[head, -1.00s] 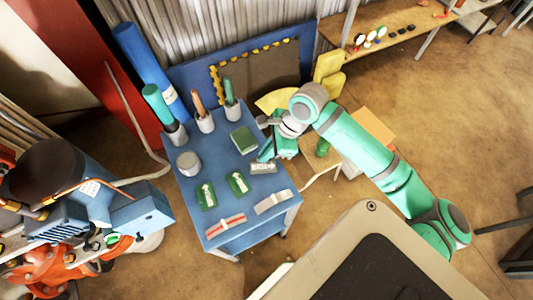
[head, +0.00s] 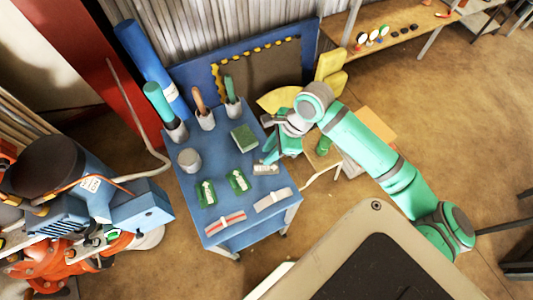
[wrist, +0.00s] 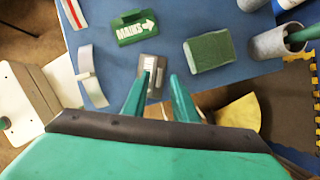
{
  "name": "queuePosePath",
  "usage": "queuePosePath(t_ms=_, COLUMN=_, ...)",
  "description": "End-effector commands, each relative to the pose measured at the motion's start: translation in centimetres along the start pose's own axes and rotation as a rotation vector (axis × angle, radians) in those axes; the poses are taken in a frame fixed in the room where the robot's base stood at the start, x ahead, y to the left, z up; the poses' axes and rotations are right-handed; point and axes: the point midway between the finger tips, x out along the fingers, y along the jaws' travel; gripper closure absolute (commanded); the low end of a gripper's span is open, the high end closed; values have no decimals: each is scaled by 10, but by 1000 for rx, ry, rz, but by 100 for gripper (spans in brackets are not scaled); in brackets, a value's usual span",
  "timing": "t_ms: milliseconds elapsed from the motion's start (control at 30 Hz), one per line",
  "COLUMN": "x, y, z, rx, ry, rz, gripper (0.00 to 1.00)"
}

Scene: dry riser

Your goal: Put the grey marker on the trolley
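The grey marker (head: 265,169) is a small grey plate with a light label. It is at the right edge of the blue trolley (head: 217,158), beside a green marker. In the wrist view the grey marker (wrist: 151,68) shows at the fingertips, partly behind the left finger. My gripper (head: 270,157) is at the trolley's right edge, just behind the marker in the head view. In the wrist view my gripper (wrist: 160,78) has its fingers apart with a visible gap. Whether a finger touches the marker is not clear.
Two green markers (head: 238,181), a green block (head: 244,138), a grey cup (head: 189,160), holders with tools and two flat strips (head: 272,200) share the trolley top. A blue panel (head: 195,88) stands behind. Blue machinery (head: 140,205) is at left.

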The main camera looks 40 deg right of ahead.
Motion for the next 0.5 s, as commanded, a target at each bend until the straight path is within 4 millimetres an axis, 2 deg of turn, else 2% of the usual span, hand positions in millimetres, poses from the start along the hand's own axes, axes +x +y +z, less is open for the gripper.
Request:
queuePosePath(t_ms=100, x=-26, y=-1, z=-2, rx=4, ry=1, rz=-4, gripper=74)
queuePosePath(t_ms=300, x=-64, y=-1, z=-2, rx=4, ry=2, rz=-5, gripper=74)
queuePosePath(t_ms=500, x=-88, y=0, z=-2, rx=3, ry=1, rz=-3, gripper=74)
